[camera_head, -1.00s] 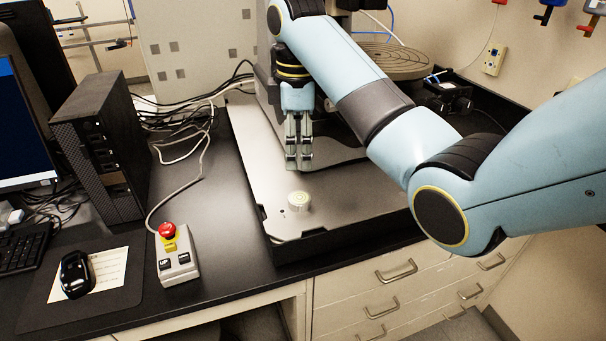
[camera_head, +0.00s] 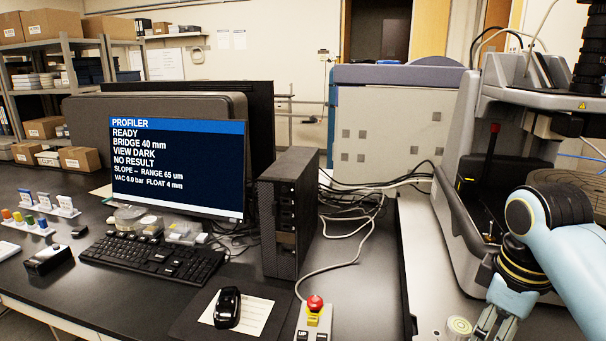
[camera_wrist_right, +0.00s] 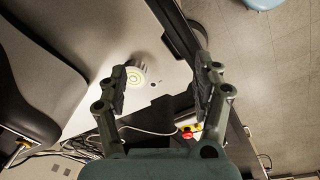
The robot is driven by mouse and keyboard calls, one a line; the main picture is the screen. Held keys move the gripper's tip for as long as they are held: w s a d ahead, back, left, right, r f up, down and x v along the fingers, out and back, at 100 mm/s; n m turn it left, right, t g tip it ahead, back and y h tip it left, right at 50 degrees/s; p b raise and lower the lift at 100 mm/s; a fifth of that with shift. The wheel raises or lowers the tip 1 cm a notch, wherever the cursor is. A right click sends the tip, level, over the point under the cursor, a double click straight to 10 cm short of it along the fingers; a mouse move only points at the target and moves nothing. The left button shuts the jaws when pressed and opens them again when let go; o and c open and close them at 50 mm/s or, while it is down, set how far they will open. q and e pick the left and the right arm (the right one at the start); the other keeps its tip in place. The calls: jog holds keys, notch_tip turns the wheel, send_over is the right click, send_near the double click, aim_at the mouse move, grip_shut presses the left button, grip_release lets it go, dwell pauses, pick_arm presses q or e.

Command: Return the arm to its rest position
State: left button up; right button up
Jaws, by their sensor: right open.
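My right arm comes in from the right in the head view. Its right gripper (camera_head: 490,326) hangs fingers-down in front of the stylus profiler (camera_head: 455,150), its tips near or past the picture's bottom edge. In the right wrist view the gripper (camera_wrist_right: 162,72) is open, with nothing between its fingers. A small round pale puck with a greenish top (camera_head: 459,326) stands on the profiler's light base plate (camera_head: 425,260). In the wrist view the puck (camera_wrist_right: 148,74) lies beyond the left finger, apart from it as far as I can tell. My left gripper is not in view.
A monitor (camera_head: 180,170) reads PROFILER, READY, BRIDGE 40 mm, VIEW DARK, NO RESULT. A black computer tower (camera_head: 290,215), keyboard (camera_head: 150,258), mouse (camera_head: 227,308) and a control box with a red button (camera_head: 314,306) stand on the dark bench. Loose cables run behind the tower.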

jog(key=s+a+r+m+t, duration=0.2)
jog(key=s+m, duration=0.5)
jog(key=s, duration=1.4)
notch_tip(320, 180, down, 38)
jog(key=d+b, duration=0.2)
jog(key=b, duration=1.1)
jog(key=s+f+b, duration=0.4)
jog(key=s+f, duration=0.2)
jog(key=f, duration=0.4)
jog(key=s+d+f+g+b, duration=0.1)
jog(key=s+f+b, duration=0.2)
jog(key=s+f, duration=0.4)
jog(key=s+f+g+b, duration=0.1)
jog(key=s+f+b, duration=0.3)
jog(key=f, duration=0.8)
jog(key=s, duration=0.2)
jog(key=shift+s+d+f+m+b, duration=0.2)
jog(key=shift+s+f+m+b, duration=0.1)
jog(key=shift+s+f+m, duration=0.1)
jog(key=shift+r, duration=0.1)
